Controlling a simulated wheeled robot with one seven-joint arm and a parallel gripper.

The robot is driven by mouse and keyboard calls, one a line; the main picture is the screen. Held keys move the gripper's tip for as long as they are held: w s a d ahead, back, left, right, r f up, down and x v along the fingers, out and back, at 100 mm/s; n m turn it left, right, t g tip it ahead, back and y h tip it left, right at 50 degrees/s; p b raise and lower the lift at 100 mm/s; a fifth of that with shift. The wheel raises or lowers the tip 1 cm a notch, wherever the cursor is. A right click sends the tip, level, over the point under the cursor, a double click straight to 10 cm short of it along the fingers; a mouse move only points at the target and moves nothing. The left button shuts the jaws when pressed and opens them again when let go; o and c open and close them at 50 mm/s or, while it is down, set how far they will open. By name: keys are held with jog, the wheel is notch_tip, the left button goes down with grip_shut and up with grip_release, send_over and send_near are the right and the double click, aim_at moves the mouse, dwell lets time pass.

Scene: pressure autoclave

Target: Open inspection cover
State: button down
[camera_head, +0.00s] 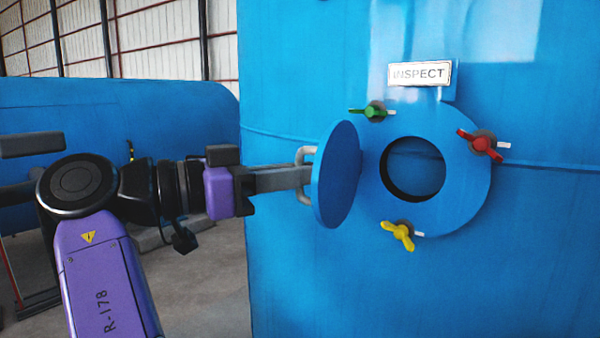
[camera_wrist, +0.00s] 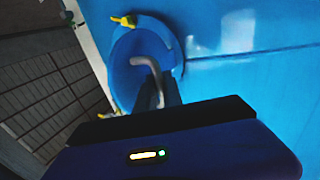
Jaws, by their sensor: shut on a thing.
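The inspection cover (camera_head: 338,175) is a round blue disc with a grey bar handle (camera_head: 303,155). My gripper (camera_head: 305,175) is shut on this handle. The cover stands edge-on to the left of the round dark opening (camera_head: 414,169) in the blue flange (camera_head: 468,185), apart from it in the picture. In the wrist view the cover (camera_wrist: 126,80) and its bent handle (camera_wrist: 148,64) show ahead of the gripper; the fingertips are partly hidden. Around the opening are a green wing nut (camera_head: 373,111), a red one (camera_head: 478,143) and a yellow one (camera_head: 398,235).
The flange is on a large blue tank (camera_head: 540,260) with an INSPECT sign (camera_head: 419,73) above. Another blue tank (camera_head: 120,105) lies behind my arm at left. Grey floor (camera_head: 205,270) shows clear left of the large tank.

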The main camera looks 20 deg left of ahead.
dwell(0.4)
jog(key=c, duration=1.5)
grip_release()
jog(key=shift+a, duration=0.1)
jog(key=b+v, duration=0.1)
jog(key=v, duration=0.6)
jog(key=shift+s+a, duration=0.25)
